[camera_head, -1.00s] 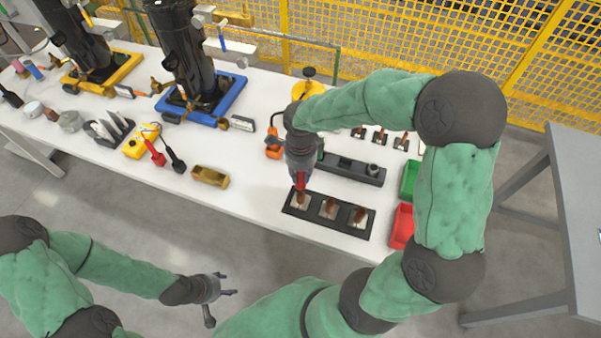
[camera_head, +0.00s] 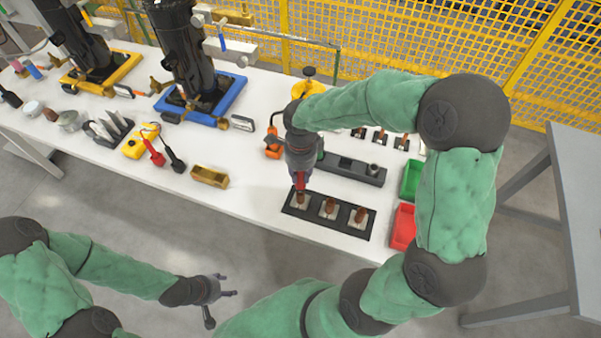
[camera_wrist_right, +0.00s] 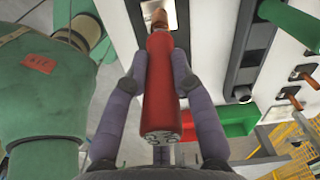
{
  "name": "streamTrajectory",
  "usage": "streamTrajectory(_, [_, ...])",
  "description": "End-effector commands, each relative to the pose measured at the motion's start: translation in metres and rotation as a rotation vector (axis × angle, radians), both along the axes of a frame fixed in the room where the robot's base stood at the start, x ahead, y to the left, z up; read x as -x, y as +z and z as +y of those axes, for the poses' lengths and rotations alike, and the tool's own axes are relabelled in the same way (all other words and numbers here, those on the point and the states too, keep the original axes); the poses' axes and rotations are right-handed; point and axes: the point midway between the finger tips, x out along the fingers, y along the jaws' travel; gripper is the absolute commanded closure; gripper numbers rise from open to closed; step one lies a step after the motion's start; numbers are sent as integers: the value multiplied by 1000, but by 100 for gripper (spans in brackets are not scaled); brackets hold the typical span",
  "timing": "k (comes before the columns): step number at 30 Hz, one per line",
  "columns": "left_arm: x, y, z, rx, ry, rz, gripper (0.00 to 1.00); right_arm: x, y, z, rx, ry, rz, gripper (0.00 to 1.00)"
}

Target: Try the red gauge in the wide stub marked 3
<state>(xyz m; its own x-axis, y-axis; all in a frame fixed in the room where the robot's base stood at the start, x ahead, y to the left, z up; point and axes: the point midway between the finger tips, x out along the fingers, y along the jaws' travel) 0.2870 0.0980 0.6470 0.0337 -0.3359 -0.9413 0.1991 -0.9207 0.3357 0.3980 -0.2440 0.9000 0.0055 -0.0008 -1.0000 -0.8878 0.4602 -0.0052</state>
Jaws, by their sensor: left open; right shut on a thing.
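My right gripper (camera_head: 300,172) is shut on the red gauge (camera_head: 300,182) and holds it upright over the leftmost stub (camera_head: 300,199) of the near black plate (camera_head: 314,221). In the right wrist view the red gauge (camera_wrist_right: 159,95) sits between both fingers of my right gripper (camera_wrist_right: 159,80). Its far end is at or just in front of a brown stub (camera_wrist_right: 158,17); I cannot tell whether they touch. Two more brown wide stubs stand to the right, the middle one (camera_head: 328,208) and the right one (camera_head: 359,216). Their markings are unreadable. My left gripper (camera_head: 222,290) is open and empty, off the table's front edge.
A dark holder rail (camera_head: 350,168) lies behind the near plate, with a row of smaller stubs (camera_head: 380,138) further back. A green bin (camera_head: 410,180) and a red bin (camera_head: 402,228) stand to the right. A brass-coloured tray (camera_head: 210,176) lies left; white table is clear between.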

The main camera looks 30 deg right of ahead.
Motion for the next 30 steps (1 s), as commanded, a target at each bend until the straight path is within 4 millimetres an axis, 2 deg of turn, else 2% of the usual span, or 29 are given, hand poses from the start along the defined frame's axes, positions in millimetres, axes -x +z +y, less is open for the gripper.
streamTrajectory(30, [0, -9, 0, 0, 0, 0, 46, 0, -9, 0, 0, 0, -1, 100])
